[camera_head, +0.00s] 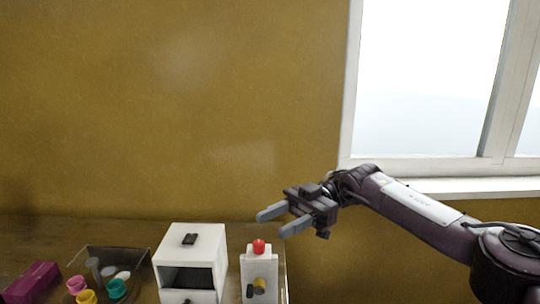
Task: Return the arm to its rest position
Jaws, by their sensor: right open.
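My right arm comes in from the right edge and reaches left in front of the window side. My right gripper (268,223) is open and empty, its two grey fingers pointing left. It is in the air, and in the picture it lies just above the white box with the red button (258,276). I cannot tell how far it is from that box in depth. My left gripper is not in view.
A white machine with a dark opening (191,257) stands left of the button box on the wooden table (60,235). Further left are a dark tray (128,255) with several coloured pieces and a purple box (33,283). A window (430,90) is at the right.

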